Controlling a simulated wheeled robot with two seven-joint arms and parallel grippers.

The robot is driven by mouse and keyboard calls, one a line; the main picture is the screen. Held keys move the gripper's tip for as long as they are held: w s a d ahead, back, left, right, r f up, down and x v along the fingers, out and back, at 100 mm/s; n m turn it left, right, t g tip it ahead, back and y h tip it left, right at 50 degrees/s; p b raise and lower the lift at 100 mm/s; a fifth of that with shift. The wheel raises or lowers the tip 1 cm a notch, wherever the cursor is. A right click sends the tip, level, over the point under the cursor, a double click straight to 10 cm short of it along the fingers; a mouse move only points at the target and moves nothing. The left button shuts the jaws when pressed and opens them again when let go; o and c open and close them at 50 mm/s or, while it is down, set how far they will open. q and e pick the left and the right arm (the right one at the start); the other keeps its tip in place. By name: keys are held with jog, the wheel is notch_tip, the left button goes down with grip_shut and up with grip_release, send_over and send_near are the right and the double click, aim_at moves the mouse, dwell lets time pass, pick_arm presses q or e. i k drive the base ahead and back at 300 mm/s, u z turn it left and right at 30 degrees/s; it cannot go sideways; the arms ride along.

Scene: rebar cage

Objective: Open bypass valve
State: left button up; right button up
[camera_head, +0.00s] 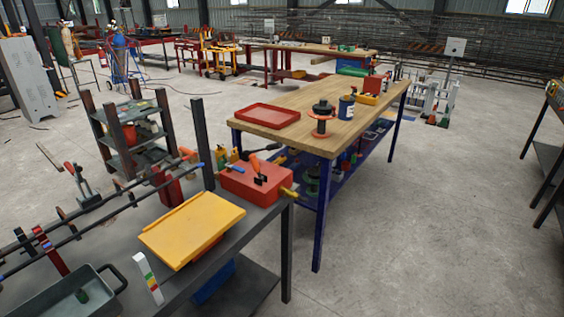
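No part labelled as a bypass valve can be made out. On the dark bench at the lower left, a red box (250,187) has a black and orange lever-like piece (258,171) standing on its top. An orange-yellow cylindrical end (289,192) sticks out at the box's right side. Whether any of these is the valve, I cannot tell. Neither of my grippers is in view.
A yellow tray (192,228), a grey-green bin (75,295) and long dark rods (95,200) crowd the dark bench. A wooden-topped table (330,112) with a red tray (268,115) stands behind it. The floor (410,240) at the right is clear.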

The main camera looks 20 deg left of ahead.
aim_at(235, 168)
jog(key=z, duration=0.05)
jog(key=i, duration=0.75)
jog(key=u, duration=2.05)
